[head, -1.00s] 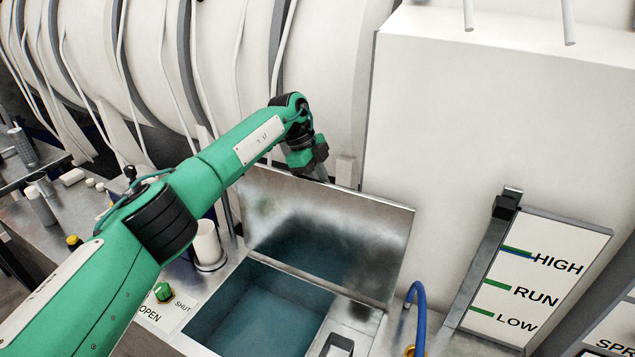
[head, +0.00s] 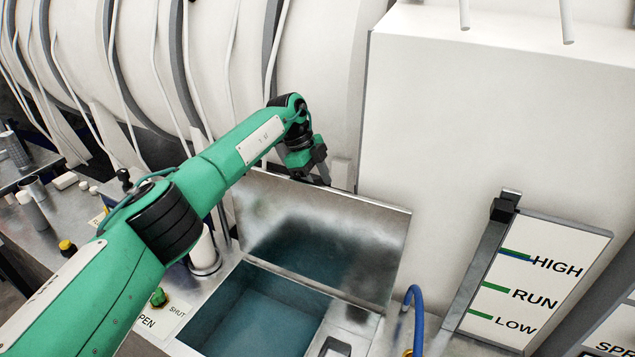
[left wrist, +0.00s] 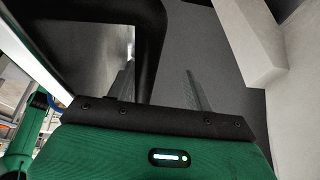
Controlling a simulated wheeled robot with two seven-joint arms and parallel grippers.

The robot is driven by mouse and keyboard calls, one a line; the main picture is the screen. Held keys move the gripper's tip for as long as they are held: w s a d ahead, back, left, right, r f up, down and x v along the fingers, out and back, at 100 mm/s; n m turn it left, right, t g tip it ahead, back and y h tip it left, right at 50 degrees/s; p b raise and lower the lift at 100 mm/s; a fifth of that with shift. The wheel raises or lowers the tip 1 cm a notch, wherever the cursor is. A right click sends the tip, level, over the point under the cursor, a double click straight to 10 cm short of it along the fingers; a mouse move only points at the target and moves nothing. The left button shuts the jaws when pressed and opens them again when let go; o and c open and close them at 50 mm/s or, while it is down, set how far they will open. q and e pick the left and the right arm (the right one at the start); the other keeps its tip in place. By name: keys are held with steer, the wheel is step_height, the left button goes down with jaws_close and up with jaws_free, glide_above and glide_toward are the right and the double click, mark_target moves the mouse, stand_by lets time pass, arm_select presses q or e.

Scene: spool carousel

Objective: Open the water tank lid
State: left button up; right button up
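The water tank (head: 215,310) is a square metal basin with bluish water inside, seen in the head view. Its metal lid (head: 375,235) stands raised at the back edge, tilted steeply up, and the tank mouth is uncovered. My left gripper (head: 324,178) is at the lid's upper edge, fingers pointing down; whether it touches the lid is unclear. In the left wrist view its two grey fingers (left wrist: 162,90) are apart. A black curved bar (left wrist: 150,40) shows there close to the left finger, with a shiny metal surface beyond it. My right gripper is not in view.
A white box housing (head: 480,110) rises behind and right of the lid. A blue hose (head: 416,310) and a level gauge marked HIGH, RUN, LOW (head: 535,280) stand to the right. A white cylinder (head: 203,250) and a green OPEN/SHUT knob (head: 158,297) are left of the tank.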

arm_select(q)
steer(key=b+v, duration=0.1)
steer(key=v, duration=1.3)
steer(key=shift+b, duration=0.4)
steer(key=shift+f, duration=0.1)
